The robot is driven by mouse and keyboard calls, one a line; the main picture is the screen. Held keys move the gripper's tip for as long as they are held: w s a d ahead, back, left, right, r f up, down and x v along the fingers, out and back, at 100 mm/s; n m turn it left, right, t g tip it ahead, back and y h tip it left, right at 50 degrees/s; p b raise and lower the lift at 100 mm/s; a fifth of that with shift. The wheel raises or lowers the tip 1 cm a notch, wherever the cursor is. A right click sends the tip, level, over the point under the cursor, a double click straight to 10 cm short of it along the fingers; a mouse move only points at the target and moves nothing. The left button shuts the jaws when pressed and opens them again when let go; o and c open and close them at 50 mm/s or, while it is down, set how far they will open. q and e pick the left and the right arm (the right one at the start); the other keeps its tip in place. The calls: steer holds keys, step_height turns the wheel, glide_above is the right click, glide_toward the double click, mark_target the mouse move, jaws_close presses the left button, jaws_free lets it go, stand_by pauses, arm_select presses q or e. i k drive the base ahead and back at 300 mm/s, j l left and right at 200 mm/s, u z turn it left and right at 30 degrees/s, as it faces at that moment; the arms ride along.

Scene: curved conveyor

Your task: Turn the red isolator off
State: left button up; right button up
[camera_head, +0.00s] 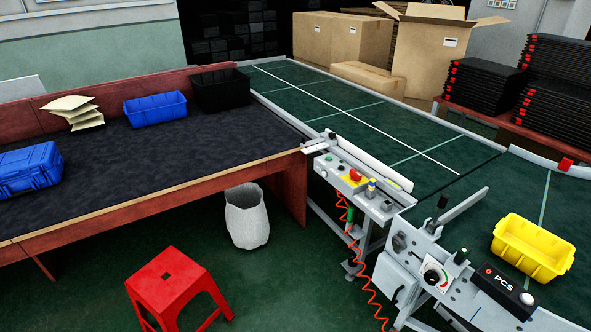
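A red rotary knob (355,175), which looks like the red isolator, sits on a yellow plate on the grey control rail (336,168) along the conveyor's near edge. Its exact switch position is too small to tell. Small green and dark buttons sit beside it on the same rail. Neither of my grippers shows in the head view.
The green conveyor (400,130) runs behind the rail, with a yellow bin (533,248) at right. A desk (120,165) stands at left. A red stool (170,285) and a white waste bin (246,215) stand on the floor. A coiled red cable (362,262) hangs below the rail.

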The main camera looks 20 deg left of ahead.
mark_target(356, 176)
steer(key=u, duration=0.3)
steer(key=i+j, duration=0.2)
steer(key=i, duration=0.3)
steer(key=i+j, duration=0.2)
steer(key=i, duration=0.35)
steer(key=i+j+u, duration=0.1)
steer(key=i, duration=0.4)
steer(key=i+j, duration=0.25)
steer(key=i, duration=0.25)
steer(key=i+j, duration=0.2)
steer(key=i, duration=0.35)
steer(key=u, duration=0.05)
